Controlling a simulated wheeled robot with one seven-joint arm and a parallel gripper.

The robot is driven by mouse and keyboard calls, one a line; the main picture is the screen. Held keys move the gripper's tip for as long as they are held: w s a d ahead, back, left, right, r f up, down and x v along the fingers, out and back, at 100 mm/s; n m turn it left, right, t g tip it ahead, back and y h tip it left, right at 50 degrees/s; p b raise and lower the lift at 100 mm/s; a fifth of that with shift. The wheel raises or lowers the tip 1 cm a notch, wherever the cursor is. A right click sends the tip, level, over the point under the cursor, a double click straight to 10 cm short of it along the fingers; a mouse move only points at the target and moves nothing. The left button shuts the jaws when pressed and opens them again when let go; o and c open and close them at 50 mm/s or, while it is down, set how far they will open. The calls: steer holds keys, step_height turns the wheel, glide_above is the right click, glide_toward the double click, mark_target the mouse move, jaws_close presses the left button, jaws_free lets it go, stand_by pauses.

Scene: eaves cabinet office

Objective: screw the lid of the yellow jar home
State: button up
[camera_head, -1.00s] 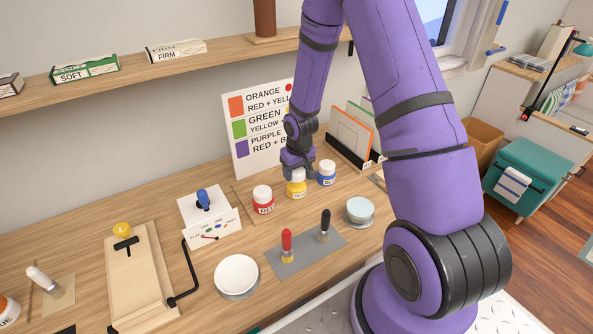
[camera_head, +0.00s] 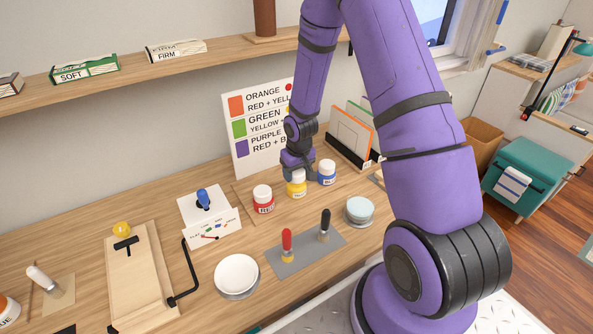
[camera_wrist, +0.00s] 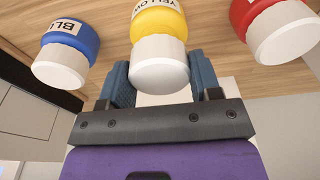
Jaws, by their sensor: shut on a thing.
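The yellow jar (camera_head: 297,190) stands upright on the wooden bench between the red jar (camera_head: 263,205) and the blue jar (camera_head: 327,178). My gripper (camera_head: 297,170) is above the yellow jar, pointing down. In the wrist view the yellow jar (camera_wrist: 158,22) carries its white lid (camera_wrist: 160,70), and my gripper's two blue-grey fingers (camera_wrist: 162,82) are on either side of the lid, shut on it. The lid sits on the jar's mouth; I cannot tell how tightly. In the head view my gripper partly hides the lid's top.
The red and blue jars stand close on each side, with white lids. A colour-mixing sign (camera_head: 255,125) leans on the wall behind. A grey mat (camera_head: 304,251) with two upright tools, a white round dish (camera_head: 236,274) and a pale round tin (camera_head: 359,212) lie in front.

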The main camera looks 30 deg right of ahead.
steer(key=shift+f, duration=0.85)
steer(key=o, duration=1)
steer(key=shift+r, duration=0.1)
steer(key=r, duration=0.3)
steer(key=s+r, duration=0.1)
steer(key=r, duration=0.6)
steer(key=shift+s+r, duration=0.2)
steer(key=shift+r, duration=0.05)
steer(key=shift+r, duration=0.1)
step_height(320, 180, up, 10)
steer(key=r, duration=0.1)
glide_above(299, 173)
steer(key=s+a, duration=0.2)
steer(key=s, duration=0.1)
steer(key=s+a+r+t+h, duration=0.1)
steer(key=s+r, duration=0.2)
steer(key=r, duration=0.2)
steer(key=s+a+r+t, duration=0.1)
steer(key=s+r, duration=0.3)
steer(key=r, duration=0.2)
steer(key=s+a+r+t, duration=0.1)
steer(key=s+a+r, duration=0.1)
steer(key=s+r, duration=0.3)
steer(key=s+a+r+y, duration=0.1)
steer(key=s+r, duration=0.3)
steer(key=s, duration=0.8)
steer(key=shift+s+a+r+t, duration=0.15)
steer(key=shift+a+r+t, duration=0.2)
steer(key=shift+r+t, duration=0.05)
